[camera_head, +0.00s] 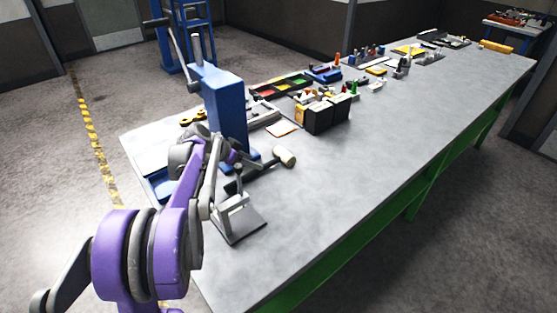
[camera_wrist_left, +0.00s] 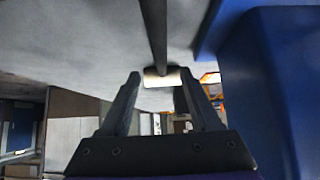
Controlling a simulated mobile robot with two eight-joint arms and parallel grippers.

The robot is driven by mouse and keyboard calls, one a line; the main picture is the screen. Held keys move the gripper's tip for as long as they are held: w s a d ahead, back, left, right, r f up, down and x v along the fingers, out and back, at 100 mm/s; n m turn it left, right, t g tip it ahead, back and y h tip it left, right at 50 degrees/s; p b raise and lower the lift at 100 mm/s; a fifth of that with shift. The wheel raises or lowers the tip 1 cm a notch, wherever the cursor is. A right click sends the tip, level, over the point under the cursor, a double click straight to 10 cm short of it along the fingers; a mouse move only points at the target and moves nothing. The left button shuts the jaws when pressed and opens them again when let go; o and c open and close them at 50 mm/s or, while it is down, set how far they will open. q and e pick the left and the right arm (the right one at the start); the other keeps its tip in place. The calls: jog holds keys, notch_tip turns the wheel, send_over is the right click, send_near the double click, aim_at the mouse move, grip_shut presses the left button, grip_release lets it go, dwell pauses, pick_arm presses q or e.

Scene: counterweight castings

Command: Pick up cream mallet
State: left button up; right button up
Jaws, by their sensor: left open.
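The cream mallet has a pale, short cylindrical head (camera_head: 284,155) and a dark handle. It lies on the grey workbench, just right of the blue press's foot, in the head view. In the left wrist view its handle (camera_wrist_left: 154,30) runs down from the top edge to the pale head (camera_wrist_left: 161,82). My left gripper (camera_wrist_left: 161,75) is open and empty, its two dark fingers framing the head in the picture; the handle lies beyond the fingertips. In the head view my arm partly covers the handle's near end and the gripper is hard to make out. My right gripper is not in view.
The tall blue press (camera_head: 226,110) stands close beside the mallet and also fills the right of the left wrist view (camera_wrist_left: 270,90). A metal stand on a plate (camera_head: 240,224) is nearer. Black bins (camera_head: 325,115) stand behind. The bench's front right (camera_head: 340,190) is clear.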

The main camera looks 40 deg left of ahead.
aim_at(265, 165)
pick_arm(q)
jog(key=x, duration=0.7)
jog(key=shift+w+d+r, duration=0.1)
jog(key=shift+w+r, duration=0.05)
jog(key=shift+w, duration=0.2)
grip_shut()
jog(key=shift+r, duration=0.1)
